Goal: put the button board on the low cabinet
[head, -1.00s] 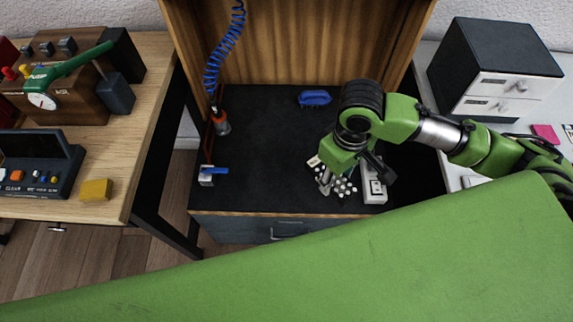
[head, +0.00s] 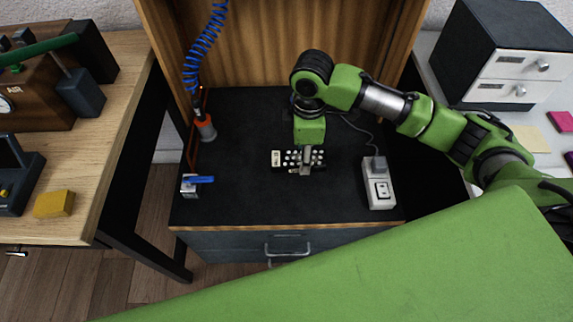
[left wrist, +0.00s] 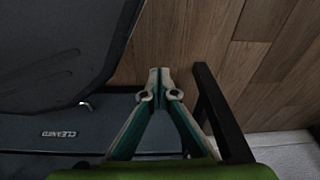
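The button board (head: 289,157) is a small dark strip with rows of white buttons, in the middle of the head view. My right gripper (head: 306,168) points down at its middle and appears shut on it. I cannot tell whether the board touches the black top below. That black top (head: 240,195) belongs to a low unit with a grey drawer front. My left gripper (left wrist: 160,78) shows only in the left wrist view, its fingertips together and empty. Beside it is a dark surface labelled "CLEANED" (left wrist: 66,133); I cannot tell which furniture this is.
A white power strip (head: 380,190) with a cable lies right of the board. A wooden bench (head: 100,150) with a yellow block (head: 54,204) is farther left. The front left of the black top is clear.

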